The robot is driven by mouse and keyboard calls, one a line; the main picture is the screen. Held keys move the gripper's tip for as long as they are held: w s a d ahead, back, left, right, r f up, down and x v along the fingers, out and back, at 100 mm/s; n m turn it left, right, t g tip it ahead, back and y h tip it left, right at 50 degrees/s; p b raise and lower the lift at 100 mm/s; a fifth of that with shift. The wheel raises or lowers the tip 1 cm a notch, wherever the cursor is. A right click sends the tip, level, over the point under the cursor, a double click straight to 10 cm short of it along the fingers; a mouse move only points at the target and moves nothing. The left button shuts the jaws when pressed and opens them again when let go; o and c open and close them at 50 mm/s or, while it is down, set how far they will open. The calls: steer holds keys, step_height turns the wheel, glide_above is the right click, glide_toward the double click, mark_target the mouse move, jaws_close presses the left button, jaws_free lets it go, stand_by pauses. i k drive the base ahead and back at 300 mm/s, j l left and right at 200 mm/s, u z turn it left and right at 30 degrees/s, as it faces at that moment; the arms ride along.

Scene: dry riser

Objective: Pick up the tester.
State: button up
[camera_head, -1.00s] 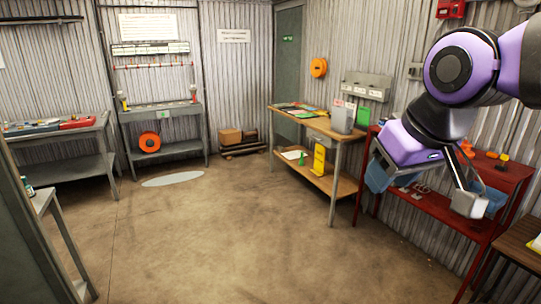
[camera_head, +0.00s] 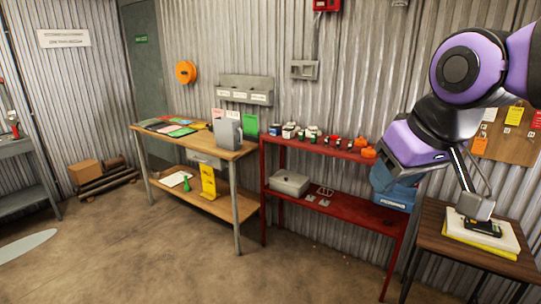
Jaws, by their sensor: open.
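A small dark device with yellow-green on it, which looks like the tester (camera_head: 484,228), lies on a pale and yellow stack on the small brown table at the right. It is small in view and partly covered by one finger of my gripper, so I cannot make out its details. My gripper (camera_head: 428,192) is open, with nothing seen between its fingers. It hangs in front of the red shelf and the brown table. One fingertip overlaps the device in the picture; I cannot tell the gap in depth.
The brown table (camera_head: 448,243) stands right of the red shelf (camera_head: 340,211), which holds small fittings, a grey box (camera_head: 289,182) and a blue crate (camera_head: 396,196). A wooden bench (camera_head: 228,155) with folders and a yellow sign (camera_head: 208,182) stands further left. The floor in front is clear.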

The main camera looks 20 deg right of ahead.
mark_target(484, 228)
steer(key=i+l+z, duration=0.15)
steer(key=z, duration=0.3)
steer(key=i+z, duration=0.65)
steer(key=z, duration=0.2)
steer(key=i+l, duration=0.1)
steer(key=i, duration=0.5)
steer(key=i+l, duration=0.1)
steer(key=i, duration=0.5)
